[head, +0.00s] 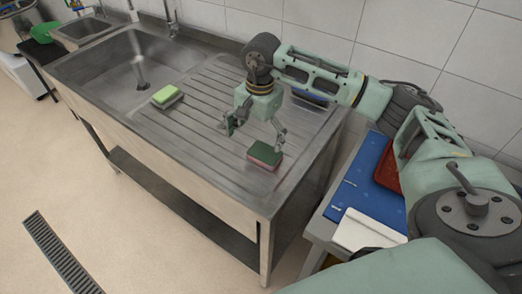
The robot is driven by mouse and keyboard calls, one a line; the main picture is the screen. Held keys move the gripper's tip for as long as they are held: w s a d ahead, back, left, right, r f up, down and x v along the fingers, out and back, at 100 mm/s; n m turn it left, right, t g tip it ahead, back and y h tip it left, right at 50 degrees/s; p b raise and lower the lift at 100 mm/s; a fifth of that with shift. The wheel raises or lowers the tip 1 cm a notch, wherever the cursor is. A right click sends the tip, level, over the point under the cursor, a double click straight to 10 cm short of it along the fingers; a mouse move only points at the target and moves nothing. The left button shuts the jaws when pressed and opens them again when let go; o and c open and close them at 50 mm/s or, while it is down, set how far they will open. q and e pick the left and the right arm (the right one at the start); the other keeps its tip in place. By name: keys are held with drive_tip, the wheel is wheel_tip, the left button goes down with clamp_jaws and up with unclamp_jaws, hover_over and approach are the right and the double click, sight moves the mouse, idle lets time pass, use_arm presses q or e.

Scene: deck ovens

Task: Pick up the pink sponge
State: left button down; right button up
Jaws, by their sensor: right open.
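The pink sponge (261,161), with a dark green top, lies flat on the ribbed drainboard near the front right edge of the steel sink unit. My right gripper (253,138) hangs over the drainboard from the right arm, pointing down. Its two fingers are spread apart with nothing between them. The right-hand finger is close above the sponge's far side; whether it touches is hard to tell. My left gripper is not in view.
A yellow-green sponge (167,97) lies on the drainboard beside the basin (120,75). A blue surface (357,178) with a red tray (387,172) and a white item (368,232) is to the right. The tiled wall (330,30) stands behind.

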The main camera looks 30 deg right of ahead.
sight(263, 154)
drive_tip(key=shift+d+r+h, duration=0.2)
drive_tip(key=shift+d+h, duration=0.2)
drive_tip(key=shift+d, duration=0.55)
drive_tip(key=shift+s+d+f, duration=0.1)
drive_tip(key=shift+d+f, duration=0.05)
drive_tip(key=shift+f, duration=0.1)
wheel_tip(263, 154, down, 6)
drive_tip(key=p, duration=0.3)
drive_tip(key=shift+f+p, duration=0.15)
drive_tip(key=shift+p, duration=0.15)
drive_tip(key=shift+f, duration=0.4)
drive_tip(key=shift+c, duration=0.3)
drive_tip(key=c, duration=0.7)
